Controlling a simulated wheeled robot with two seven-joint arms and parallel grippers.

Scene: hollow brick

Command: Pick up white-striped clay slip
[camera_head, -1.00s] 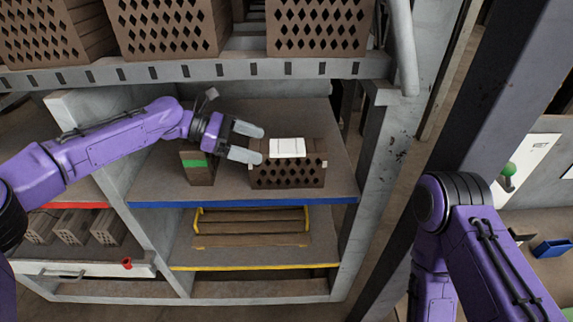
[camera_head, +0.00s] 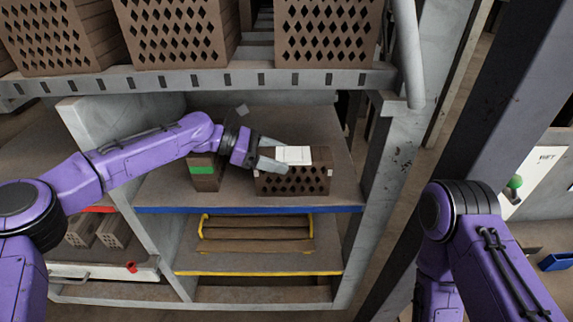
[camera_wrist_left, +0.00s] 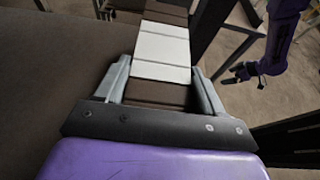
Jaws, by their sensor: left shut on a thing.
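The white-striped clay slip (camera_head: 292,184) is a brown perforated brick with a white band on top. It is upright at the middle shelf's front, right of centre. My left gripper (camera_head: 279,158) is shut on it from the left. In the left wrist view, the fingers of my left gripper (camera_wrist_left: 161,75) flank the slip's white-banded top (camera_wrist_left: 161,50). I cannot tell whether the slip touches the shelf. My right arm is at the right, its hand out of the head view; a small dark hand (camera_wrist_left: 243,73) on a purple arm shows in the wrist view.
A green-striped brick (camera_head: 205,180) stands left on the same blue-edged shelf (camera_head: 250,209). Large perforated bricks (camera_head: 325,30) fill the shelf above. A grey upright (camera_head: 385,160) bounds the right side. A yellow-framed rack (camera_head: 255,234) sits below.

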